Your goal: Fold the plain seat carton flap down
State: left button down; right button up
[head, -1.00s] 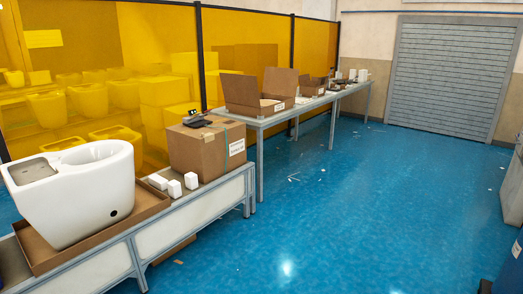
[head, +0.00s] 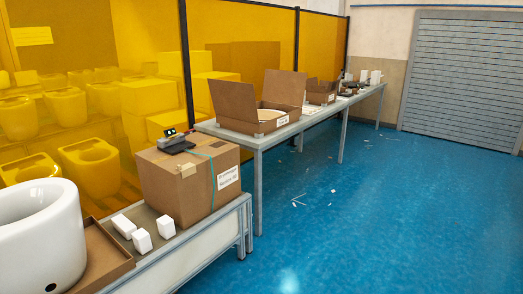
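An open brown seat carton (head: 238,127) stands on the near end of the long grey table (head: 232,134). Its flaps stand up at the left and at the back, and a pale seat-like thing (head: 268,113) shows inside. A white label is on its front. A second, smaller open carton (head: 321,98) stands farther along the table with a raised flap. I cannot tell from here which carton is the plain one. Neither of my grippers is in view.
A closed big carton (head: 176,191) with a dark tool (head: 176,143) on top stands on the low conveyor, by several white blocks (head: 141,241). A white toilet bowl (head: 38,240) is at the near left. Blue floor (head: 350,220) is open at right, with small scraps.

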aim_at(231, 99)
jog(key=i, duration=3.25)
jog(key=i+z, duration=0.15)
